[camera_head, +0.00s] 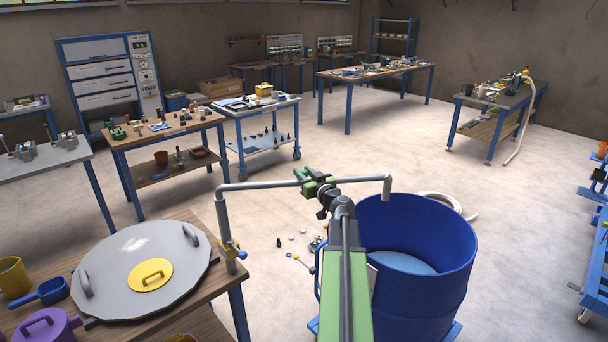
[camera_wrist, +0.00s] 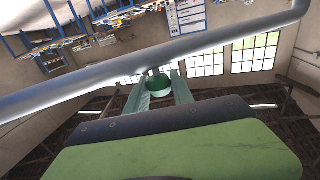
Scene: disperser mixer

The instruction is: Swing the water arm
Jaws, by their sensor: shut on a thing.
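The water arm (camera_head: 262,185) is a grey pipe. It rises from a post at the table corner, runs level to the right and bends down into a spout (camera_head: 387,188) over the rim area of the blue barrel (camera_head: 415,275). My gripper (camera_head: 312,182) is at the pipe's middle. In the wrist view, the pipe (camera_wrist: 220,42) crosses diagonally, and my green fingers (camera_wrist: 165,88) are shut on a green knob (camera_wrist: 159,84) that is joined to the pipe by a short stem. The knob is mostly hidden in the head view.
The barrel holds pale blue liquid (camera_head: 400,262). A blue-and-yellow valve (camera_head: 232,249) sits on the post. A wooden table with a large grey lid (camera_head: 150,250) stands at left. Small objects (camera_head: 305,250) and a white hose (camera_head: 455,203) lie on the floor near the barrel. Open floor extends behind.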

